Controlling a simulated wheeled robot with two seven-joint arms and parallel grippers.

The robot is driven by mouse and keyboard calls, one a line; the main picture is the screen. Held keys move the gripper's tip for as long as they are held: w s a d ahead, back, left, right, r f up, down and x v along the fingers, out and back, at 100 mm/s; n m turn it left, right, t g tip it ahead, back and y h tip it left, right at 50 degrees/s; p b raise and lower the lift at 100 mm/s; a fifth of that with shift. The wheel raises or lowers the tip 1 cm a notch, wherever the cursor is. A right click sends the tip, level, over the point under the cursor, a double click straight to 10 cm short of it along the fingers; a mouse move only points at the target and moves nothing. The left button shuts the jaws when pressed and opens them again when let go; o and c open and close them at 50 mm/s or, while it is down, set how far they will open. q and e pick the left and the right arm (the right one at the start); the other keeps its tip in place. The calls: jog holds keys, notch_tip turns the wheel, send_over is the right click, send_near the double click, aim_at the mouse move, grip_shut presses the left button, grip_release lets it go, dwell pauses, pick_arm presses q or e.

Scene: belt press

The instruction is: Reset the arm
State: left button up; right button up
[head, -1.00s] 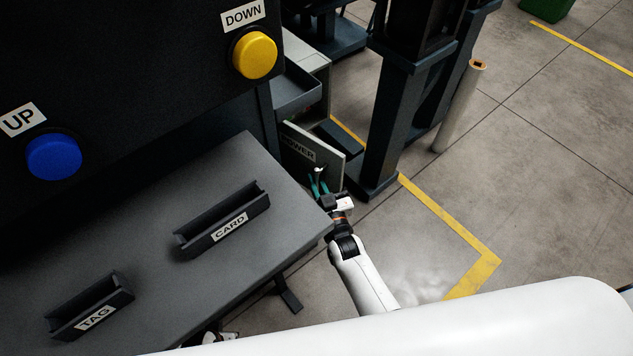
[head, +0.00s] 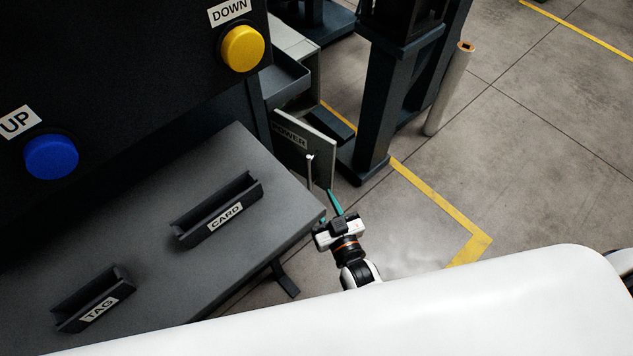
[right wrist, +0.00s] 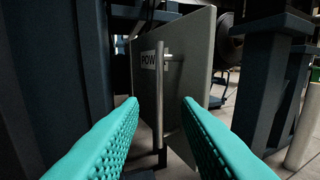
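My right gripper (head: 332,204) is in the head view just off the right corner of the grey table. Its teal fingers are apart with nothing between them; the right wrist view shows both fingers (right wrist: 158,135) spread. Ahead of them stands the grey POWER panel door (head: 303,150) with an upright bar handle (head: 310,170). In the right wrist view the handle (right wrist: 160,95) appears between the fingers but farther off, and the door (right wrist: 190,75) stands at an angle. My left gripper does not show.
The table (head: 240,155) holds an empty CARD holder (head: 218,208) and an empty TAG holder (head: 92,298). Above are a yellow DOWN button (head: 242,48) and a blue UP button (head: 51,157). A dark post (head: 378,120) stands right of the door. Floor at right is open.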

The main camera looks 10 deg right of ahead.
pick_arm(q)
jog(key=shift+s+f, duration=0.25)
pick_arm(e)
jog(key=shift+s+d, duration=0.2)
jog(key=shift+s, duration=0.75)
